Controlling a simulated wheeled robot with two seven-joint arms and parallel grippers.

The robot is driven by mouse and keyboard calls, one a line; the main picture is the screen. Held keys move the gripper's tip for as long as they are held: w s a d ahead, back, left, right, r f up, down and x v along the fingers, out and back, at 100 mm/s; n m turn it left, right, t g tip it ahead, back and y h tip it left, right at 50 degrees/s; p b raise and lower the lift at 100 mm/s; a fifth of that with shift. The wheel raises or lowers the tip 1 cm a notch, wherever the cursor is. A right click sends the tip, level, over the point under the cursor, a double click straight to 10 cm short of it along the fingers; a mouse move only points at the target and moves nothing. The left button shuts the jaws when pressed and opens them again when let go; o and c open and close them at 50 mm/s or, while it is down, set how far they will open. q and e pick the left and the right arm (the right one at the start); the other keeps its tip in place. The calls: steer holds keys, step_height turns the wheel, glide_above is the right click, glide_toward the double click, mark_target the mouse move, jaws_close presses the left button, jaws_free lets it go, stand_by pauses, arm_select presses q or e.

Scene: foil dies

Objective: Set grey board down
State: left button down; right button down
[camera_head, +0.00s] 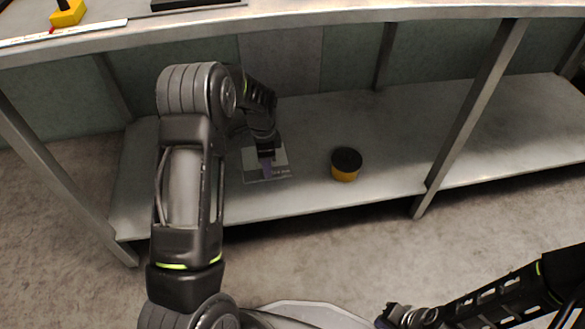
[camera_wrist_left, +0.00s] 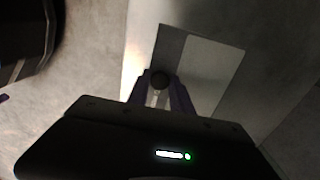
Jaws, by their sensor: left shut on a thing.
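The grey board (camera_head: 251,160) is a flat plate with a lighter panel, at the lower shelf of the bench in the head view. In the left wrist view the board (camera_wrist_left: 172,45) is beyond my fingers. I cannot tell whether the board touches the shelf. My right gripper (camera_head: 388,319) is at the bottom edge of the head view, partly cut off; its jaw opening is unclear.
A black-topped yellow round container (camera_head: 345,165) stands on the lower shelf (camera_head: 400,150), right of the board. A slanted post (camera_head: 470,105) stands farther right. The worktop edge (camera_head: 300,22) runs above, with a yellow object (camera_head: 68,14) at its left.

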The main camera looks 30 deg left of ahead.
arm_select(q)
step_height(320, 180, down, 4)
steer(key=shift+f+b, duration=0.15)
steer(key=shift+b, duration=0.6)
step_height(320, 180, down, 5)
steer(key=shift+f+b, duration=0.1)
steer(key=shift+b, duration=1.1)
steer(key=c, duration=1.1)
jaws_free()
steer(key=shift+c, duration=0.2)
steer(key=shift+r, duration=0.2)
